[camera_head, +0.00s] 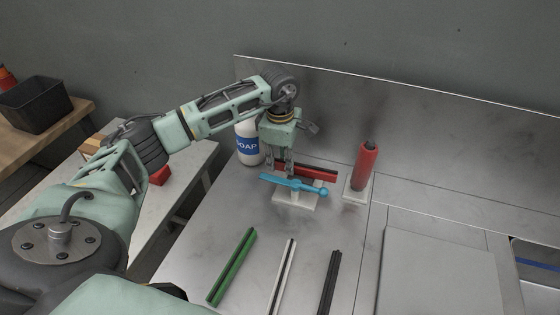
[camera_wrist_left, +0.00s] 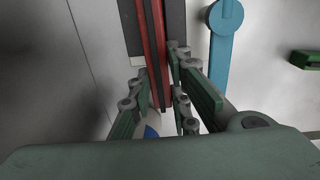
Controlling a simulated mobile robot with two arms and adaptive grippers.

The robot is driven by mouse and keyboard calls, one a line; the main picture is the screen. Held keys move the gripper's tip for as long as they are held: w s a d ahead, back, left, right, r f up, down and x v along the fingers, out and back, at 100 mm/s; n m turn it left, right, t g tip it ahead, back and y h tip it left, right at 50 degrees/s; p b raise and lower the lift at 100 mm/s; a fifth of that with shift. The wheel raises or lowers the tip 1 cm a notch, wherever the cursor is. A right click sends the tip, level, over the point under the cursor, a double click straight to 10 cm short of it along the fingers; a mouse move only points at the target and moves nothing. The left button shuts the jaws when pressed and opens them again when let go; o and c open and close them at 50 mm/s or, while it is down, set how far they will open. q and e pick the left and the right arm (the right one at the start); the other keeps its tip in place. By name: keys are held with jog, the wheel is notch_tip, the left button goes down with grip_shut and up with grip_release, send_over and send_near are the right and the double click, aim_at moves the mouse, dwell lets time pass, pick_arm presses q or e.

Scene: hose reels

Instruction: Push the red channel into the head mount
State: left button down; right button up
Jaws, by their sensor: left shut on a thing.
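The red channel (camera_head: 318,172) lies level behind the blue lever (camera_head: 292,183), above a white base plate (camera_head: 296,199) that looks like part of the head mount. In the left wrist view the red channel (camera_wrist_left: 154,45) runs between my fingers, over or alongside a dark block (camera_wrist_left: 133,30); I cannot tell whether it is seated. The blue lever (camera_wrist_left: 221,55) is to its right there. My left gripper (camera_head: 281,172) points down and is shut on the channel near its left end. My right gripper is not in view.
A soap bottle (camera_head: 247,146) stands close behind my left gripper. A red cylinder (camera_head: 363,166) stands on a white base to the right. Green (camera_head: 231,267), white (camera_head: 283,276) and black (camera_head: 328,283) channels lie in front. A metal back panel (camera_head: 420,155) rises behind.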

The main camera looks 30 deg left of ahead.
aim_at(283, 169)
pick_arm(q)
jog(key=f, duration=0.1)
jog(key=s+f, duration=0.1)
jog(key=f, duration=0.1)
jog(key=shift+s+d, duration=0.15)
jog(key=shift+d, duration=0.1)
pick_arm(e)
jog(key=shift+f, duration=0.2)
pick_arm(q)
jog(key=c, duration=1.9)
grip_release()
jog(key=shift+c, duration=0.2)
jog(key=shift+o, duration=1.9)
jog(key=shift+w+f+g, duration=0.3)
jog(key=shift+w+f, duration=0.05)
jog(key=shift+w, duration=0.2)
jog(key=shift+w+a+f, duration=0.1)
jog(key=shift+w+f, duration=0.05)
jog(key=shift+w, duration=0.15)
jog(key=shift+s+r, duration=0.25)
jog(key=shift+r, duration=0.05)
jog(key=shift+w+a, duration=0.1)
jog(key=shift+w, duration=0.05)
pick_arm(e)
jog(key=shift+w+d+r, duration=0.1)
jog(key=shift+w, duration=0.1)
